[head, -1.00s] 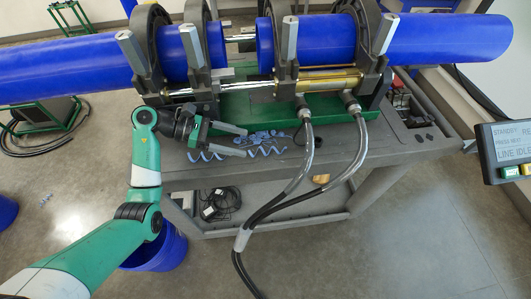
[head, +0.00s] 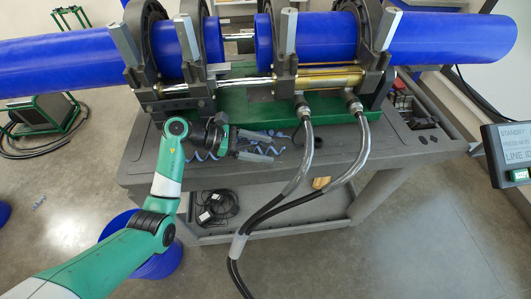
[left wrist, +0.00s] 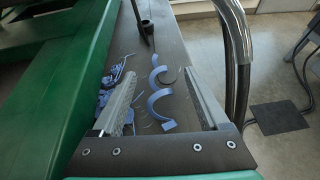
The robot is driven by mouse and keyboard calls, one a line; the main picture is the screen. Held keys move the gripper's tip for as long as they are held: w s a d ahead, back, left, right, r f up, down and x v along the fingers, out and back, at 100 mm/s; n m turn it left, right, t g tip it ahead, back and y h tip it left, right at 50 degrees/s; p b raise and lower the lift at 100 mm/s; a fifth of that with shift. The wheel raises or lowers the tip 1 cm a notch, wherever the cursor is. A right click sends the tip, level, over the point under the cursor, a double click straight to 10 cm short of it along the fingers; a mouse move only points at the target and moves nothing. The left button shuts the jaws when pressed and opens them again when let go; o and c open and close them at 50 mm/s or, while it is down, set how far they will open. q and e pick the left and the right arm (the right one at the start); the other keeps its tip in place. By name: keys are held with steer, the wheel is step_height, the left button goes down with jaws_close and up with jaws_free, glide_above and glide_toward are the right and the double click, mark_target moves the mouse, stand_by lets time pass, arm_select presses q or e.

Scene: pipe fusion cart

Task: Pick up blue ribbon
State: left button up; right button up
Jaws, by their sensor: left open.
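The blue ribbon (left wrist: 155,92) is a curled, coiled plastic strip lying on the grey cart top. In the left wrist view it lies between the two open fingers of my left gripper (left wrist: 165,108). My right gripper is not in view.
More blue shavings (left wrist: 112,76) lie beside the left finger. The green machine base (head: 240,99) with clamps and blue pipes (head: 455,38) stands behind. Two hoses (head: 308,150) drop over the cart's front to the right. A blue bin (head: 155,262) stands on the floor below.

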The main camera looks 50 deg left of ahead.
mark_target(268, 148)
arm_select(q)
steer(key=shift+x, duration=0.95)
jaws_close()
step_height(268, 148, up, 4)
steer(key=shift+s+d+r+p, duration=0.1)
steer(key=shift+p, duration=0.95)
steer(key=s+d+r+p, duration=0.7)
steer(key=s+d+r, duration=0.1)
steer(key=s+d, duration=0.1)
steer(key=shift+d+r, duration=0.4)
steer(key=shift+d, duration=0.4)
